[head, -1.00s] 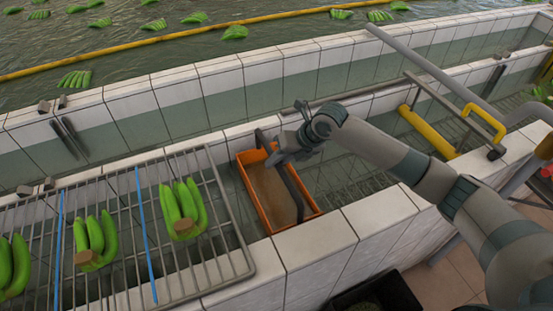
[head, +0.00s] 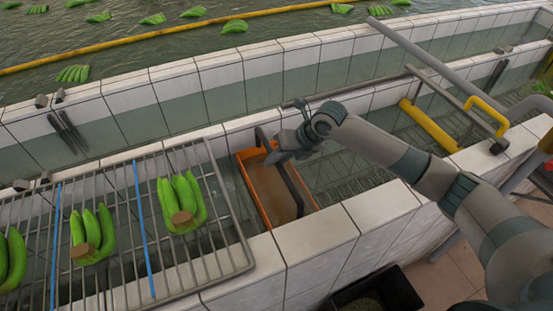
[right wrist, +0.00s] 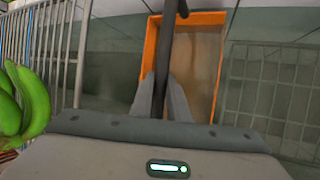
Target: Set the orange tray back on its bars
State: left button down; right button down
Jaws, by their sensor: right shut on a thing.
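The orange tray (head: 245,184) sits low in the tiled channel, just behind the near wall, with a brownish inside. A dark bar-like handle (head: 292,188) runs lengthwise above it. My right gripper (head: 276,157) is over the tray. In the right wrist view its two fingers (right wrist: 163,98) stand on either side of the dark handle (right wrist: 166,45), shut on it. The orange rim (right wrist: 152,50) lies beyond and below. I cannot tell whether the tray rests on bars or hangs from the gripper. My left gripper is not in view.
A metal rack (head: 215,215) with green banana bunches (head: 182,203) adjoins the tray on the left. White-tiled walls (head: 325,240) border the channel. A yellow roller (head: 430,125) and grey pipes are at right. A dark bin (head: 375,298) stands below the near wall.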

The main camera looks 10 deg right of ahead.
jog(key=shift+f, duration=0.2)
jog(key=c, duration=1.6)
grip_release()
jog(key=shift+d, duration=0.1)
jog(key=shift+s+d+r+b, duration=0.2)
jog(key=shift+d+r+b, duration=0.2)
jog(key=shift+r, duration=0.2)
jog(key=b+v, duration=0.4)
jog(key=v, duration=1.2)
jog(key=shift+s+a, duration=0.1)
